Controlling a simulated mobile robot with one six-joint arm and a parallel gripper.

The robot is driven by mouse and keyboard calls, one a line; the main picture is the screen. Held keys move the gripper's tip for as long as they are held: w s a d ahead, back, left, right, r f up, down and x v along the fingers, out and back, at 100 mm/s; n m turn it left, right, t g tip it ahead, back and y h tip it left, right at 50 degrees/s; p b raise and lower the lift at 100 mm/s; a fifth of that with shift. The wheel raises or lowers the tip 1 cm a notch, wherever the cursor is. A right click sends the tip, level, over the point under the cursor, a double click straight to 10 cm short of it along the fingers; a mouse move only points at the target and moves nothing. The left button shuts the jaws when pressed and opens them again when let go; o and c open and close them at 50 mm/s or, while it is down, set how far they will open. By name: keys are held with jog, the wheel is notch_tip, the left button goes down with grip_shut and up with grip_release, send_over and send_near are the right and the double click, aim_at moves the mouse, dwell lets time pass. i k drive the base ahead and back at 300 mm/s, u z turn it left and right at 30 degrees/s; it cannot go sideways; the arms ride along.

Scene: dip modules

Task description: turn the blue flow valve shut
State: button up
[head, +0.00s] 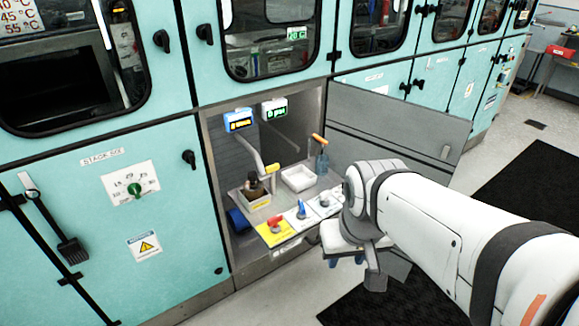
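The blue flow valve (301,210) is a small blue handle on a white plate on the front ledge of the open bay. It stands just right of a red valve handle (275,223) on a yellow plate. The blue handle's exact turn angle is too small to tell. My gripper (347,262) is at the end of my white arm, to the right of the blue valve and lower in the picture. It is apart from the valve. My arm partly hides it, and its finger opening is not clear.
In the bay stand a tray with a dark bottle (254,189), a white tray (298,178), a bottle with an orange top (321,158) and curved spouts. Two lit displays (239,120) hang above. An open panel (400,125) stands at the right. Dark mats (400,308) lie on the floor.

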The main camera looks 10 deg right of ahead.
aim_at(302, 211)
jog(key=u, duration=0.55)
jog(key=i, duration=0.95)
jog(key=z, duration=0.3)
